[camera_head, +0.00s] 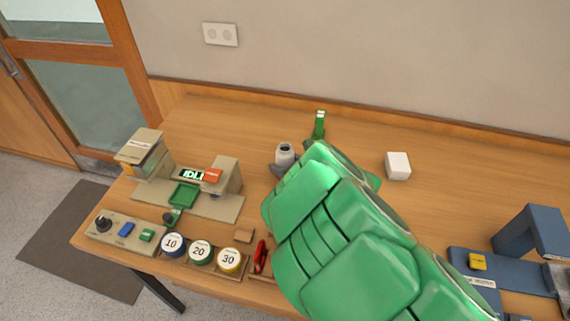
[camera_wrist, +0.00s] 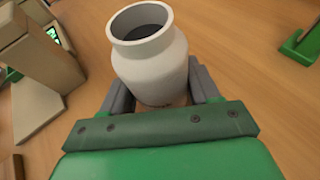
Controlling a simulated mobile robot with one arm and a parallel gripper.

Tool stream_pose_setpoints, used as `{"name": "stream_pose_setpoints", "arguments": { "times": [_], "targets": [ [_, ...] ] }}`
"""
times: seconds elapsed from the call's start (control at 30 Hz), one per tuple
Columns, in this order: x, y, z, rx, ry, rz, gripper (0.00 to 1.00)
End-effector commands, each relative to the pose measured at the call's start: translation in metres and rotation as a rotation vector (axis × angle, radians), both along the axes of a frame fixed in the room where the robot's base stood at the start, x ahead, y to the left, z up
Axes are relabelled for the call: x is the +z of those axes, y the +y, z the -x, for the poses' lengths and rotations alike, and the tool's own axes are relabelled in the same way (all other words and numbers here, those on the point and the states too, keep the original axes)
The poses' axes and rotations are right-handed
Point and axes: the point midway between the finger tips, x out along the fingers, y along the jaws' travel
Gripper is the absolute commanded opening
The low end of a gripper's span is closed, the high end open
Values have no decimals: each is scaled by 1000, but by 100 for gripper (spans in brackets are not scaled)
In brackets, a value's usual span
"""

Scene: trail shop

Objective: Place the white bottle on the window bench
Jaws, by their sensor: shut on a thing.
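The white bottle (camera_wrist: 155,65) stands between the grey fingers of my gripper (camera_wrist: 162,88) in the wrist view, with its open mouth towards the camera. My gripper is shut on it. In the head view the bottle (camera_head: 285,153) shows small beside the green arm, over the wooden table. My gripper (camera_head: 280,168) is partly hidden there by my arm. I cannot tell whether the bottle's base touches the table. I cannot identify a window bench in either view.
A beige machine (camera_head: 222,180) stands left, near discs marked 10, 20 and 30 (camera_head: 200,252). A green upright piece (camera_head: 319,125) stands behind the bottle. A white block (camera_head: 398,166) and a blue device (camera_head: 530,235) are to the right. Clear wood (camera_head: 450,190) lies between them.

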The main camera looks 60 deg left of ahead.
Motion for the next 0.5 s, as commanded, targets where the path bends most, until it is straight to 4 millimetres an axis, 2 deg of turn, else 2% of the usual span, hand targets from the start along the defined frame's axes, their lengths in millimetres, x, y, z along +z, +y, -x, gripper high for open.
{"name": "stream_pose_setpoints", "arguments": {
  "times": [0.47, 0.5],
  "targets": [
    [-5, 0, 0, -1, -1, 0, 23],
    [-5, 0, 0, -1, -1, 0, 64]
  ]
}}
